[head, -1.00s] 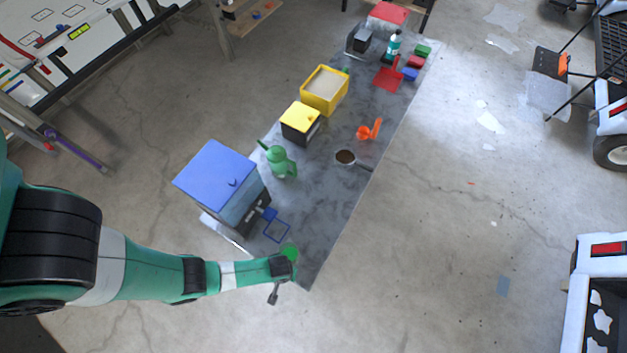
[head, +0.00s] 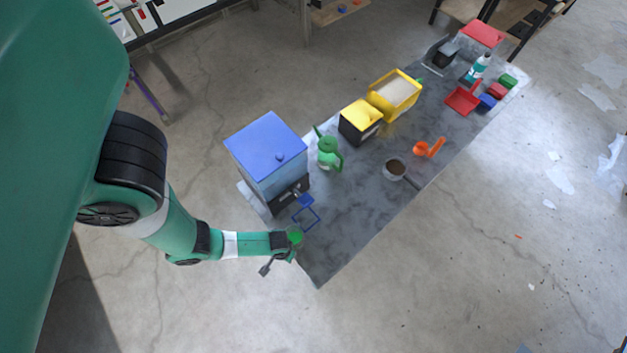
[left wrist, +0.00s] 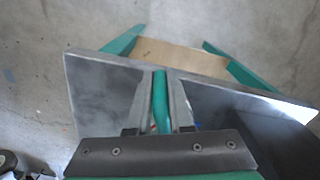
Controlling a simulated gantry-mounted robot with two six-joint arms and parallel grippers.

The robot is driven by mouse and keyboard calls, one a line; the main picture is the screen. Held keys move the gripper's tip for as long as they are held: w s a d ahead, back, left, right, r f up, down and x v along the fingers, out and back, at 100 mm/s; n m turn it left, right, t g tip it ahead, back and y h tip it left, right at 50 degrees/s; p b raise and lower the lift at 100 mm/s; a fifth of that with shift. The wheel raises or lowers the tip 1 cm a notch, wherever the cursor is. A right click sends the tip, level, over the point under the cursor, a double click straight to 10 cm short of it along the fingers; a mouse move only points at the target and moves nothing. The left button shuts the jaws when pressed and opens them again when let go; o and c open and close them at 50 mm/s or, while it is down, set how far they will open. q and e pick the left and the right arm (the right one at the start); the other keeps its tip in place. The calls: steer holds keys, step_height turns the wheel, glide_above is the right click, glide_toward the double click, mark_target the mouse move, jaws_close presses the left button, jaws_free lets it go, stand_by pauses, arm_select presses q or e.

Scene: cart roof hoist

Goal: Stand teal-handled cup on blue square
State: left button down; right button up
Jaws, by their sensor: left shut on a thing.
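The blue square (head: 306,218) is an outline on the grey table, in front of the blue-lidded box. My left gripper (head: 292,246) is at the table's near left edge, just below the square in the head view. In the left wrist view, its two grey fingers are shut on an upright teal handle (left wrist: 160,102). The cup's body is hidden or too small to make out. A round green thing (head: 295,237) shows right at the gripper in the head view; I cannot tell whether it is part of the cup. My right gripper is not in view.
The blue-lidded box (head: 268,160) stands behind the square. A green pot (head: 329,152), a yellow-lidded box (head: 361,120), a pan (head: 394,168) and an orange item (head: 428,148) stand farther along the grey table (head: 352,225). Its near right part is bare.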

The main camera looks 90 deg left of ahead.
arm_select(q)
steer(key=shift+w+a+f+b, duration=0.2)
steer(key=shift+a, duration=0.2)
steer(key=shift+w+a+f+b, duration=0.15)
steer(key=shift+a, duration=0.25)
steer(key=shift+w+a+r, duration=0.1)
steer(key=shift+w+a, duration=0.3)
steer(key=shift+a, duration=0.25)
steer(key=shift+w+a, duration=0.55)
steer(key=shift+a, duration=0.55)
steer(key=shift+w+a, duration=0.5)
steer(key=shift+a, duration=0.6)
steer(key=shift+w+a, duration=0.55)
steer(key=shift+a, duration=0.55)
steer(key=shift+f+b, duration=0.5)
steer(key=shift+f, duration=0.2)
steer(key=c, duration=0.7)
jaws_free()
steer(key=shift+c, duration=0.2)
steer(key=shift+r, duration=0.1)
